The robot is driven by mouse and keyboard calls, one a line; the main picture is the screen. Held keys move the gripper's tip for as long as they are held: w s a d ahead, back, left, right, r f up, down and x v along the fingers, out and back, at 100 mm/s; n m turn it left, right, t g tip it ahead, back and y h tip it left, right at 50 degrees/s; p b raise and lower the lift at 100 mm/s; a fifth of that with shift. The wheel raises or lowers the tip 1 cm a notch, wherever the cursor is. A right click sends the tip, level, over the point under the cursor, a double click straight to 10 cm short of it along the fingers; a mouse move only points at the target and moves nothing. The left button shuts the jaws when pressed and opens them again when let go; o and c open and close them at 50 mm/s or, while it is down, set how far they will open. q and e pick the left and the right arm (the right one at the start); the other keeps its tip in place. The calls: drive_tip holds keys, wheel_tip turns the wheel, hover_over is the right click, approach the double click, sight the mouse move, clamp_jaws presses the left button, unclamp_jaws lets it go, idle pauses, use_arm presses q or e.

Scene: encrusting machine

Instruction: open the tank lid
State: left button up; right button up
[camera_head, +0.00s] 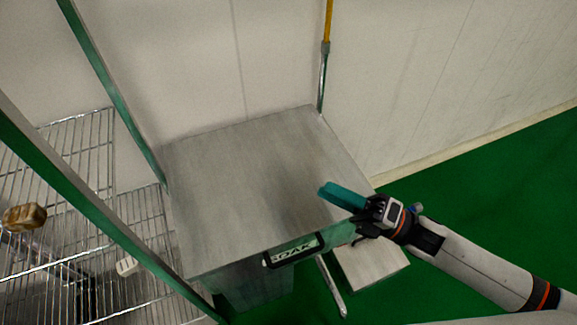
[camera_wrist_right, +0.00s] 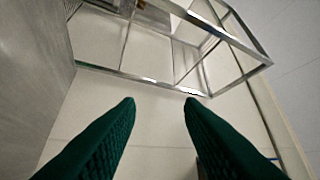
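The tank is a grey metal box with a flat lid (camera_head: 250,185) that lies level and looks closed in the head view. My left gripper is not in view.
A wire shelf rack (camera_head: 85,150) with green-tinted posts stands at left, with a brown item (camera_head: 24,217) on it. A yellow and silver pole (camera_head: 325,60) rises at the tank's back corner. A metal rod (camera_head: 331,288) and grey plate (camera_head: 370,268) are low in front. Green floor (camera_head: 500,180) is clear at right.

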drive_tip(key=p+x, duration=0.3)
drive_tip(key=x, duration=0.7)
drive_tip(key=shift+d, duration=0.1)
clamp_jaws()
idle(1.0)
